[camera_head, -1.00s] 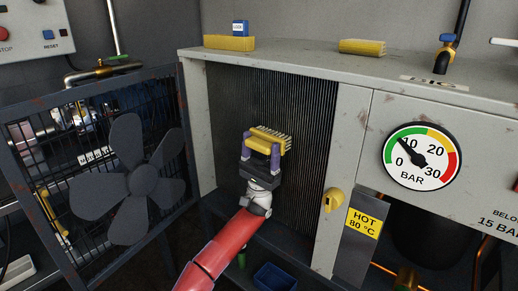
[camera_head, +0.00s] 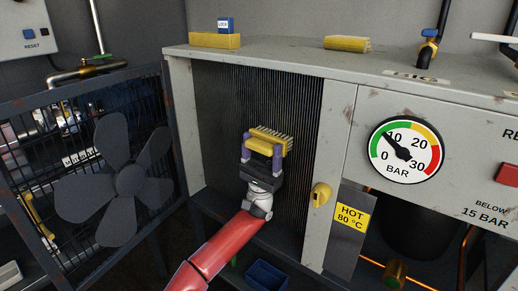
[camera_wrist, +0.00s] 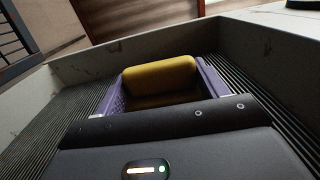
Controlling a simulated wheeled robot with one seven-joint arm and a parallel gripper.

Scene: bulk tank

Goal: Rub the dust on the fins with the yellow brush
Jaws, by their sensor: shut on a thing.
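My gripper (camera_head: 263,158) is shut on the yellow brush (camera_head: 268,138), with one purple finger at each end of its body. Pale bristles show along the brush's upper right side. The brush is in front of the dark vertical fins (camera_head: 220,130) in the cabinet opening; I cannot tell whether the bristles touch them. In the wrist view the brush's yellow back (camera_wrist: 160,75) sits between the purple fingers, with the fins (camera_wrist: 60,108) on both sides. Dust is too faint to make out on the fins.
A fan door (camera_head: 95,180) stands open at left. A blue bin (camera_head: 266,274) stands below.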

